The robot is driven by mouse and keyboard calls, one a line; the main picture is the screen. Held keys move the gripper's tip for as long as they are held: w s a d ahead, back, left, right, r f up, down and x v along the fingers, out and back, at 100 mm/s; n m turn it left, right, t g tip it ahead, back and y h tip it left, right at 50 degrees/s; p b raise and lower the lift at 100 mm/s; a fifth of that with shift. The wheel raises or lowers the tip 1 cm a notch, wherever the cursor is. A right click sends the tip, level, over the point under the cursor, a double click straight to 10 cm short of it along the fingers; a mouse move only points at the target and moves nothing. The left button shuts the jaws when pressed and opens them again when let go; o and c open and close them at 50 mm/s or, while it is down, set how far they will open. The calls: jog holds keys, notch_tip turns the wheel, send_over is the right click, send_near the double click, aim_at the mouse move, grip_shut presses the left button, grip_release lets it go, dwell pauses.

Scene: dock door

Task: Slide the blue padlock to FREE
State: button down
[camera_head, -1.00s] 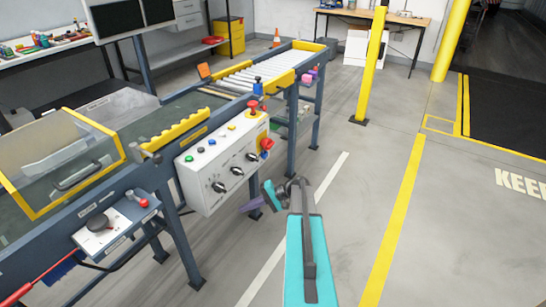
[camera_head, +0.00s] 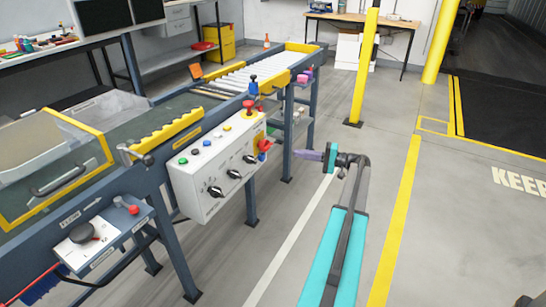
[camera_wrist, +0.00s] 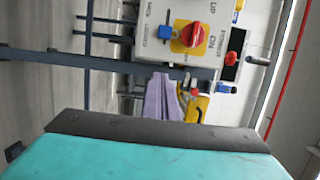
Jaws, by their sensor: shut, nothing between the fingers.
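In the head view the red knob (camera_head: 265,145) is on the right end of the white control box (camera_head: 213,178); the padlock is too small to make out surely there. My gripper (camera_head: 298,154) is shut and empty, its purple fingers pointing left towards that end of the box, apart from it. The fingers also show in the wrist view (camera_wrist: 163,80).
The conveyor frame (camera_head: 286,130) runs behind the box, with yellow rails and a blue-topped knob (camera_head: 253,85). A red mushroom button (camera_head: 247,106) stands on the box top. A yellow post (camera_head: 365,65) stands to the right. The floor around my arm is clear.

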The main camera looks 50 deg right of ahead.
aim_at(262, 157)
jog(key=shift+w+a, duration=0.1)
jog(key=w+a+b, duration=0.2)
jog(key=w+a, duration=0.5)
jog(key=a, duration=0.1)
jog(key=shift+w+a, duration=0.2)
jog(key=shift+w, duration=0.15)
dwell(0.5)
jog(key=shift+a, duration=0.1)
dwell(0.3)
jog(key=a, duration=0.2)
jog(key=s+a, duration=0.1)
jog(key=a, duration=0.1)
jog(key=shift+s+a, duration=0.1)
jog(key=shift+a, duration=0.2)
jog(key=shift+a+f, duration=0.1)
jog(key=shift+d, duration=0.2)
